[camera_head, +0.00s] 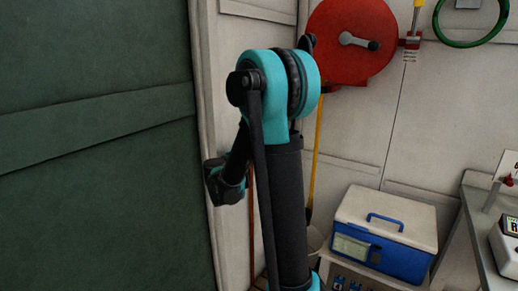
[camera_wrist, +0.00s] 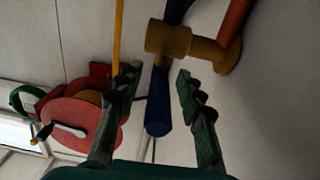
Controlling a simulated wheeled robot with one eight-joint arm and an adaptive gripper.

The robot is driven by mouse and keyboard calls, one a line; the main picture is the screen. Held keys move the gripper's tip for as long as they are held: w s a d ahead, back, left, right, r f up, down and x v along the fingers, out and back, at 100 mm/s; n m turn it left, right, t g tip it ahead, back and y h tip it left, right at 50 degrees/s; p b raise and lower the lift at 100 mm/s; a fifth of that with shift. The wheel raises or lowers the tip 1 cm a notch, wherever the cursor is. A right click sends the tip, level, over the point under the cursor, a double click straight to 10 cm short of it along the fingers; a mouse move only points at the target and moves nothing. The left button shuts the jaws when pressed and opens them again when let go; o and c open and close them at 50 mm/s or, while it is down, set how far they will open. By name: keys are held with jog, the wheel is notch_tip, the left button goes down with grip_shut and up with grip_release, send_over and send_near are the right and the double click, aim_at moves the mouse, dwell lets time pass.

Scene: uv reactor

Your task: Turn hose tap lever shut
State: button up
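In the wrist view, a brass tap body (camera_wrist: 168,38) sits at the upper middle, joined to an orange-red pipe (camera_wrist: 238,18) by a brass fitting. A dark blue bar (camera_wrist: 157,105), which looks like the tap lever, extends from it down the picture. My gripper (camera_wrist: 157,74) is open, with one dark toothed finger on each side of the bar. Gaps show between the bar and both fingers, so I see no grip on it. In the head view my arm fills the middle; the tap and the fingertips cannot be made out there.
A red hose reel (camera_head: 350,42) hangs on the wall and also shows in the wrist view (camera_wrist: 72,128). A yellow pole (camera_wrist: 117,35) stands close to the left finger. A blue-and-white box (camera_head: 385,228) stands lower right. A dark green panel (camera_head: 95,150) fills the left.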

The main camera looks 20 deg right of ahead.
jog(key=v, duration=1.1)
jog(key=shift+s+a, duration=0.15)
